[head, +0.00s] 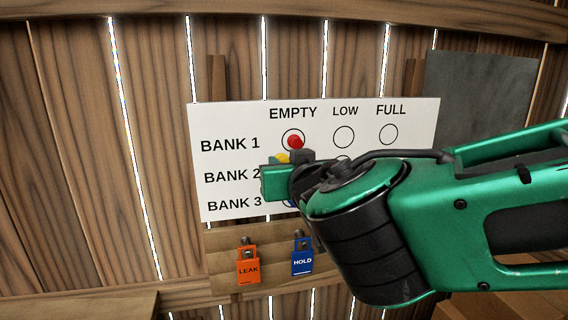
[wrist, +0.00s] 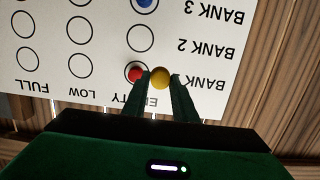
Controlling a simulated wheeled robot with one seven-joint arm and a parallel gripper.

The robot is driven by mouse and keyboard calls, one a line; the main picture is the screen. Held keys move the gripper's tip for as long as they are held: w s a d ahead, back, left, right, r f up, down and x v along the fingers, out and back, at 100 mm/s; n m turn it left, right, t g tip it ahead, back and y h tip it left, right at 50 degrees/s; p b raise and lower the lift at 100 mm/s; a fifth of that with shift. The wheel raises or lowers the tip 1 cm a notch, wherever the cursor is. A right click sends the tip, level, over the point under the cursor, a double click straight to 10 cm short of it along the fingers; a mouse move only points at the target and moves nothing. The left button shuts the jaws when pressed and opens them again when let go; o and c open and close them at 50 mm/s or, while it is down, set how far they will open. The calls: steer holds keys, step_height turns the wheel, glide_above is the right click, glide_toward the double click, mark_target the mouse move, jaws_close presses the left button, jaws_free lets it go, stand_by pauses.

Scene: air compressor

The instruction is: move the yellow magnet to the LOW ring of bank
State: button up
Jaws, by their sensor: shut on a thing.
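The yellow magnet (wrist: 160,78) is held between the fingers of my gripper (wrist: 161,79). In the wrist view it appears beside the red magnet, over the board near the BANK 1 label; I cannot tell if it touches the board. In the head view only a bit of the yellow magnet (head: 282,157) shows above my gripper (head: 284,168). The white board (head: 230,118) has rows BANK 1 to BANK 3 and columns EMPTY, LOW and FULL. The LOW rings of bank 1 (wrist: 76,65) and bank 2 (wrist: 80,30) are empty.
The red magnet (head: 296,142) is in the bank 1 EMPTY ring, close to my finger. A blue magnet (wrist: 145,2) is in the bank 3 EMPTY ring. The bank 2 EMPTY ring (wrist: 140,38) is empty. Orange LEAK (head: 248,270) and blue HOLD (head: 302,262) padlocks hang below the board.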

steer(key=w+d+f, duration=0.2)
steer(key=d+f, duration=0.1)
steer(key=d, duration=0.6)
steer(key=w+d+f, duration=0.3)
steer(key=d, duration=0.5)
steer(key=shift+d, duration=0.4)
stand_by(1.8)
steer(key=shift+w, duration=0.15)
steer(key=r+x, duration=0.1)
steer(key=x, duration=0.5)
steer(key=shift+w+a, duration=0.2)
steer(key=shift+w, duration=0.15)
stand_by(0.7)
steer(key=shift+w+a, duration=0.1)
steer(key=shift+w, duration=0.35)
stand_by(1.8)
